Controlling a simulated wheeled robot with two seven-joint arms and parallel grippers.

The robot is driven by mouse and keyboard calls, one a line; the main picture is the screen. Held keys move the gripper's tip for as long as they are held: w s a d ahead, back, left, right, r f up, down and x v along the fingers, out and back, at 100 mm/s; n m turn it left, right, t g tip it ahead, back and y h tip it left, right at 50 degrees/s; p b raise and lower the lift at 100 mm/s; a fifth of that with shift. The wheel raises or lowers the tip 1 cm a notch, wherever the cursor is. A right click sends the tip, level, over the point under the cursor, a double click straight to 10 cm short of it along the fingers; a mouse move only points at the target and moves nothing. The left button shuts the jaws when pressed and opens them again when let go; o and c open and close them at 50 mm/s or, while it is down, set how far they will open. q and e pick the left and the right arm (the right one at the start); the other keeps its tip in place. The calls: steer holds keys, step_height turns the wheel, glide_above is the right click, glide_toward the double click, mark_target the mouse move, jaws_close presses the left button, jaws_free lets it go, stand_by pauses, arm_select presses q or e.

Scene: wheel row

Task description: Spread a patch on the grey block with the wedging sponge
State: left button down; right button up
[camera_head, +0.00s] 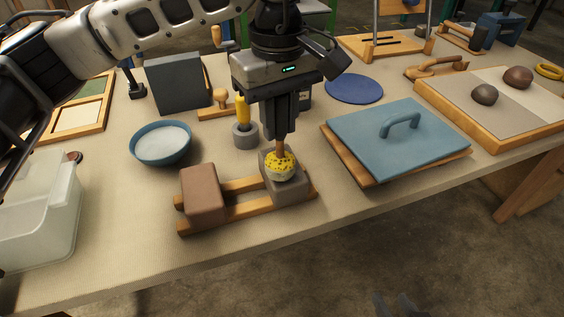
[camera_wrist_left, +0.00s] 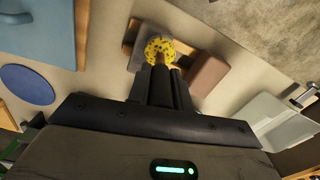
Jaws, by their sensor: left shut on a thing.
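The wedging sponge (camera_head: 281,165) is a yellow, dark-speckled ball with a paler underside and a brown handle. My left gripper (camera_head: 279,140) is shut on its handle, pointing down. The sponge is at the top of the grey block (camera_head: 292,190) and seems to touch it; the contact is hidden. The grey block sits on the right part of a wooden rack. In the left wrist view the sponge (camera_wrist_left: 160,48) covers part of the grey block (camera_wrist_left: 146,38). A dark shape at the bottom edge of the head view seems to be my right gripper (camera_head: 396,304); its jaws are unclear.
A brown block (camera_head: 203,194) stands on the same wooden rack (camera_head: 240,213), left of the grey one. A blue bowl (camera_head: 162,144) with pale contents and a grey holder (camera_head: 245,135) with a yellow tool are behind. A blue handled slab (camera_head: 397,138) lies right. The table front is clear.

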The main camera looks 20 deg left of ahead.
arm_select(q)
steer(key=shift+f, duration=0.3)
steer(key=shift+f, duration=0.25)
stand_by(0.4)
steer(key=shift+w+d+r, duration=0.4)
steer(key=shift+d+r, duration=0.15)
steer(key=shift+d, duration=0.05)
steer(key=shift+w+d+r, duration=0.4)
steer(key=shift+d+r, duration=0.1)
steer(key=shift+d, duration=0.05)
steer(key=shift+r, duration=0.15)
